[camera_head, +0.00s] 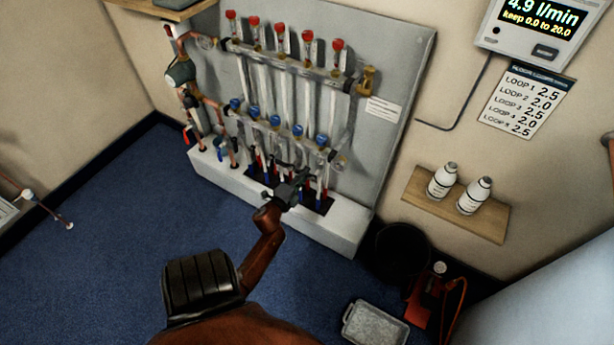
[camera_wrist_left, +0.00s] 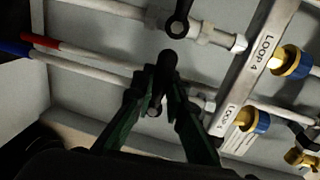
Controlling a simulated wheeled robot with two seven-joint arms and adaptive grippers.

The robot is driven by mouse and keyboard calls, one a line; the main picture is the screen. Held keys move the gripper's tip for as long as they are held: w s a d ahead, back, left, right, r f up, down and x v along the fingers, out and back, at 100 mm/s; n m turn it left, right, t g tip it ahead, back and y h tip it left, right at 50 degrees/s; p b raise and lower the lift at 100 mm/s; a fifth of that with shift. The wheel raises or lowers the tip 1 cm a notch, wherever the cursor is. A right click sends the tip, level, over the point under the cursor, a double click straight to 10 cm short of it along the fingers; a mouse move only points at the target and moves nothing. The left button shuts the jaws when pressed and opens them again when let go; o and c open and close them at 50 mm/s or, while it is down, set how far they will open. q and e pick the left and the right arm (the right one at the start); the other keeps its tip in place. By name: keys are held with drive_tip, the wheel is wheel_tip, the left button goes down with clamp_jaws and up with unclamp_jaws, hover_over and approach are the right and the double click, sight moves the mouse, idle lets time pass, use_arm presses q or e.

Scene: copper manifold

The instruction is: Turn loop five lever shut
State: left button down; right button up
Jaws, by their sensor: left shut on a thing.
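The copper manifold (camera_head: 285,65) stands against a grey board, with red caps on its upper bar and blue caps on its lower bar. My left gripper (camera_head: 300,178) is at the pipes below the lower bar, towards its right end. In the left wrist view its fingers (camera_wrist_left: 164,88) are closed around a black lever (camera_wrist_left: 165,65), which I take as the loop five lever, on the lower pipe. The label by that pipe is only partly readable. A second black lever (camera_wrist_left: 180,22) is on the neighbouring pipe, by the LOOP 4 label. My right gripper is not in view.
A white plinth (camera_head: 335,228) runs below the pipes. A dark bucket (camera_head: 400,252), a red item (camera_head: 425,300) and a grey tray (camera_head: 375,325) are on the floor to the right. A wooden shelf (camera_head: 418,193) holds two white bottles. Blue carpet is clear at left.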

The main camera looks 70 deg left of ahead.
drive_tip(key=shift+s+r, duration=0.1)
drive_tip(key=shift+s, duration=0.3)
use_arm(q)
drive_tip(key=c, duration=1.9)
unclamp_jaws()
drive_tip(key=shift+r, duration=0.1)
drive_tip(key=shift+s, duration=0.1)
drive_tip(key=v, duration=1.2)
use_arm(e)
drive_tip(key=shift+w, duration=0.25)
